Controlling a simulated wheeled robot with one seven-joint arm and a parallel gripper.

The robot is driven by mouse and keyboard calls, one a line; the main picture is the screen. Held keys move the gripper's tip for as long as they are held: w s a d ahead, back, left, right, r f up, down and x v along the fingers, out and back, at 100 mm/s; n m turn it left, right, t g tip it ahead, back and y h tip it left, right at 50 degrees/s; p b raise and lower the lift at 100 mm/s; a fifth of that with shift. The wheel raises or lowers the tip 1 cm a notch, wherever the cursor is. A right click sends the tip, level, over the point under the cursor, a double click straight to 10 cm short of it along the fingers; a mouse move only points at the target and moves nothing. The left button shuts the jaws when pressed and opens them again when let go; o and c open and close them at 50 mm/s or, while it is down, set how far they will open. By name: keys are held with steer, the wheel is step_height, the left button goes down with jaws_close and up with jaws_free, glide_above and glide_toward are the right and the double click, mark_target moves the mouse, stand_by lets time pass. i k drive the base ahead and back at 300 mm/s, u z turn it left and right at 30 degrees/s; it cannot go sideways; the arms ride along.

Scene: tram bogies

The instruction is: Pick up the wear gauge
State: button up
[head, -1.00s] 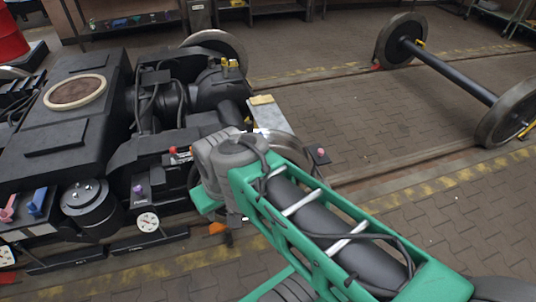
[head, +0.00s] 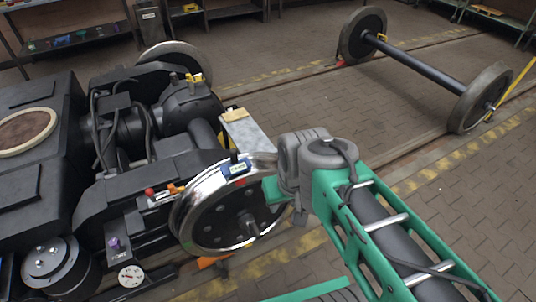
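A small blue device with a pale display and a dark upright knob, which looks like the wear gauge (head: 235,168), sits at the top of the shiny bogie wheel (head: 193,205). My green arm with its grey wrist housing reaches in from the lower right, and the housing is to the right of the wheel. My gripper's fingers do not show, so their distance to the gauge and whether they hold anything cannot be told.
The black bogie (head: 105,185) fills the left. A round white dial (head: 131,275) is at lower left. A loose wheelset (head: 425,62) stands on the rails at upper right. Paved floor between is clear.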

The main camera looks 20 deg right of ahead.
mark_target(237, 166)
steer(key=z, duration=0.15)
steer(key=i, duration=1.05)
steer(key=u, duration=2.7)
steer(key=k, duration=0.5)
steer(key=z, duration=1.55)
steer(key=i, duration=0.4)
steer(key=z, duration=0.1)
